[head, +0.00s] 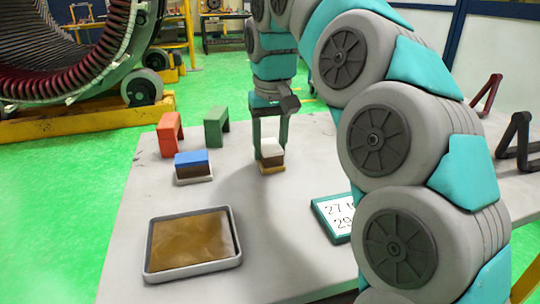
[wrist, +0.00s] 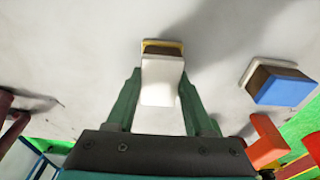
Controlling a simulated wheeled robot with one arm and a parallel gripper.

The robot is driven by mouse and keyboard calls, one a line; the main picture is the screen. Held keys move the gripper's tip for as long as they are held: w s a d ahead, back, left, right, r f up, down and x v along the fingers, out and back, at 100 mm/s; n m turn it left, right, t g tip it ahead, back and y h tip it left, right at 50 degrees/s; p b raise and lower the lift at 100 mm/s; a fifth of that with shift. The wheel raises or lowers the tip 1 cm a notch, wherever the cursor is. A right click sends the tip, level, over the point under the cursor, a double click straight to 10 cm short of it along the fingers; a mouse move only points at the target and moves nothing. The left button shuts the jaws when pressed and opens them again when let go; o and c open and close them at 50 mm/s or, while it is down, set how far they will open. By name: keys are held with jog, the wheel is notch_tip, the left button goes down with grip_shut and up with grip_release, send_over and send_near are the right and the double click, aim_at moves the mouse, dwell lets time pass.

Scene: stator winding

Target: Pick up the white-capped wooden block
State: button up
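The white-capped wooden block (head: 271,147) stands upright on the grey table, with a brown middle and a yellowish base. In the wrist view the block (wrist: 162,80) sits between my two green fingers, its white cap facing the camera. My gripper (head: 270,138) reaches down over it from behind, one finger on each side. In the wrist view my gripper (wrist: 160,85) is open, with a narrow gap beside the cap. Whether a fingertip touches the block's side is too small to tell.
A blue-capped block (head: 193,165) stands to the left. Red (head: 170,133) and green (head: 216,127) arches stand behind it. A brown-bottomed tray (head: 235,262) lies at the front left, and a numbered sign (head: 333,216) at the right. The table (head: 270,240) between them is clear.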

aim_at(273, 150)
grip_shut()
jog(key=shift+r, duration=0.1)
dwell(0.3)
jog(key=shift+r+p, duration=0.35)
jog(key=shift+r, duration=1.4)
jog(key=shift+s+d+b, duration=0.2)
jog(key=shift+s, duration=0.45)
jog(key=shift+s+d+b, duration=0.15)
jog(key=shift+s+d, duration=0.05)
jog(key=shift+s, duration=0.4)
jog(key=s+d, duration=0.1)
jog(key=s, duration=0.3)
jog(key=s+d+r+b, duration=0.1)
jog(key=s, duration=0.3)
jog(key=s+d, duration=0.1)
jog(key=s, duration=0.4)
jog(key=shift+d+r+b, duration=0.15)
jog(key=shift+d+b, duration=0.2)
jog(key=shift+d, duration=0.05)
